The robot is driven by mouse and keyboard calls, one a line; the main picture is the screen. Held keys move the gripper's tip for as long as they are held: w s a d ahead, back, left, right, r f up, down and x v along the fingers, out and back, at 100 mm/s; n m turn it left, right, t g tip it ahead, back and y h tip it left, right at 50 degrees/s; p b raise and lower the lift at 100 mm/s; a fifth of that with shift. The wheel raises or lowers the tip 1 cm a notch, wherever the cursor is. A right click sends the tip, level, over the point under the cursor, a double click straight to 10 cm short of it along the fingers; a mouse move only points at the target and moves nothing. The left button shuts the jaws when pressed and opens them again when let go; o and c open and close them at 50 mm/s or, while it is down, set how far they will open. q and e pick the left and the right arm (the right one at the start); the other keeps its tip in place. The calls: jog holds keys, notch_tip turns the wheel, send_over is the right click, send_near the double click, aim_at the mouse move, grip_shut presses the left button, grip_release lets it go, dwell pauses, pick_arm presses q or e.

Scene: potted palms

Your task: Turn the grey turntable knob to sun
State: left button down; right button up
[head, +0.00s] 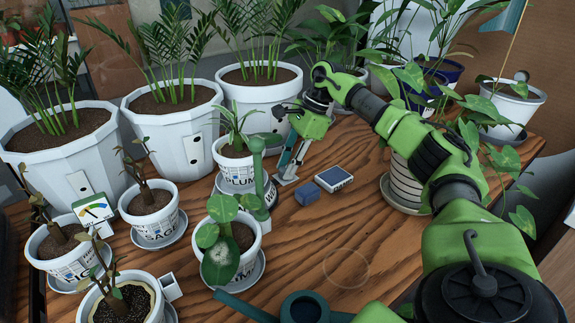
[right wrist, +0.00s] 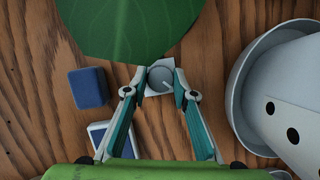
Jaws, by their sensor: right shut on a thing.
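The grey turntable knob (right wrist: 161,79) is a small round dial with a light pointer line, on a white square plate (right wrist: 152,92). In the right wrist view it sits between the two fingertips of my right gripper (right wrist: 160,84), which is shut on its sides. In the head view my right gripper (head: 288,172) points down at the wooden table, and its fingers largely hide the knob. No sun mark is readable in either view. My left gripper is not in view.
A blue block (head: 307,195) and a blue-and-white box (head: 334,179) lie close to the gripper. White potted palms (head: 173,130) line the back, small labelled pots (head: 150,213) stand left, and a teal can (head: 303,309) stands in front. A big leaf (right wrist: 130,25) overhangs near the knob.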

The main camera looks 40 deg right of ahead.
jog(key=m+t+h+p, duration=0.1)
jog(key=m, duration=0.3)
jog(key=m+t+h+p, duration=0.1)
jog(key=m+p, duration=0.1)
jog(key=m, duration=0.1)
jog(key=shift+s+a+m, duration=0.15)
jog(key=shift+a+m, duration=0.05)
jog(key=shift+m, duration=0.2)
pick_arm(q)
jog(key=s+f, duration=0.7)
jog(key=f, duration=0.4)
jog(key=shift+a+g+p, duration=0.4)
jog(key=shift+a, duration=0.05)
pick_arm(e)
jog(key=shift+m+h, duration=0.4)
jog(key=shift+m, duration=0.4)
jog(key=o, duration=1.1)
jog(key=shift+s+r, duration=0.1)
jog(key=shift+r, duration=0.4)
jog(key=v, duration=1.1)
jog(key=shift+s+f, duration=0.1)
jog(key=shift+s, duration=0.1)
